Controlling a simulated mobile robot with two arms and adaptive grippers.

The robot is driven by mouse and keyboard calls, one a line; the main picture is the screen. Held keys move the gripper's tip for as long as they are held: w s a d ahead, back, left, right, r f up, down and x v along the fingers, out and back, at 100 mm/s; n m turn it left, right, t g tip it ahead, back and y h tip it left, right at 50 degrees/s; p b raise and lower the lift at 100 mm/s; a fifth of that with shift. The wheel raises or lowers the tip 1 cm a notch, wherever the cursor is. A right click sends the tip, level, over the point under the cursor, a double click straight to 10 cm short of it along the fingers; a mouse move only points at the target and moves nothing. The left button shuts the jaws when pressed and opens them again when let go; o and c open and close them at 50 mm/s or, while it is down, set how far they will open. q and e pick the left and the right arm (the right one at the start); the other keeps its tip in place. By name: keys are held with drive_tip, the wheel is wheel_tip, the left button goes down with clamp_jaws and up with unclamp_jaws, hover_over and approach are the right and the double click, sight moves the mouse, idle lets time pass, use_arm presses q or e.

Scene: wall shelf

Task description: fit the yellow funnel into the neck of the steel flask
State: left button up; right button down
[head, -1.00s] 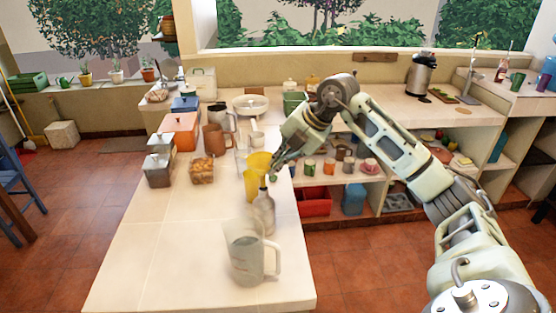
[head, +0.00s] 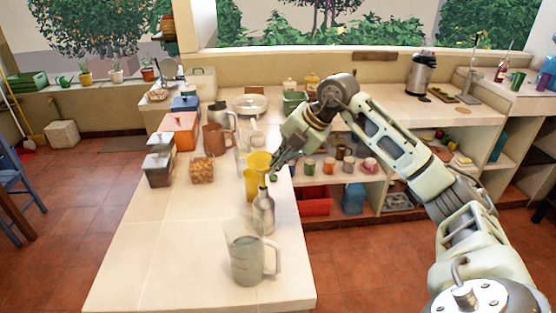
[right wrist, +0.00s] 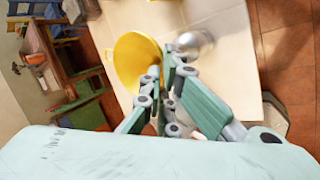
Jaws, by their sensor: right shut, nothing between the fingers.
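My left gripper is out of view.
A clear measuring jug (head: 246,258) stands just in front of the flask. The counter's front left is bare.

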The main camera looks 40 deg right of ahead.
drive_tip(key=shift+f+b, duration=1.55)
drive_tip(key=shift+f, duration=0.8)
idle(1.3)
drive_tip(key=c, duration=2.5)
unclamp_jaws()
drive_tip(key=o, duration=0.6)
drive_tip(key=shift+o, duration=0.2)
drive_tip(key=shift+r, duration=0.1)
drive_tip(key=v, duration=1.2)
